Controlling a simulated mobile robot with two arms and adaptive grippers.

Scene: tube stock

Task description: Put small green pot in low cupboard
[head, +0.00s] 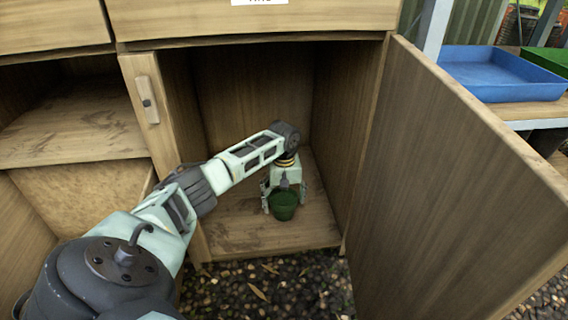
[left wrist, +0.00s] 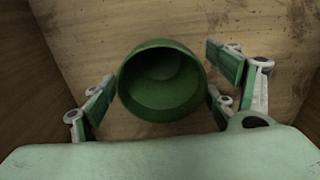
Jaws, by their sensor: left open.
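The small green pot (head: 283,206) stands upright on the floor of the low cupboard (head: 241,230). My left gripper (head: 284,196) reaches down into the cupboard, with its fingers around the pot. In the left wrist view the pot (left wrist: 162,82) shows from above, its mouth open and empty. The fingers of my left gripper (left wrist: 160,100) are spread on both sides of it, with a small gap at the left; at the right a finger is very near the rim, and I cannot tell if it touches. My right gripper is not in view.
The cupboard door (head: 450,190) stands wide open on the right. The cupboard's left side wall and front post (head: 160,120) are close to my left arm. A blue tray (head: 500,75) sits on a bench at the upper right. Gravel (head: 270,288) lies in front.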

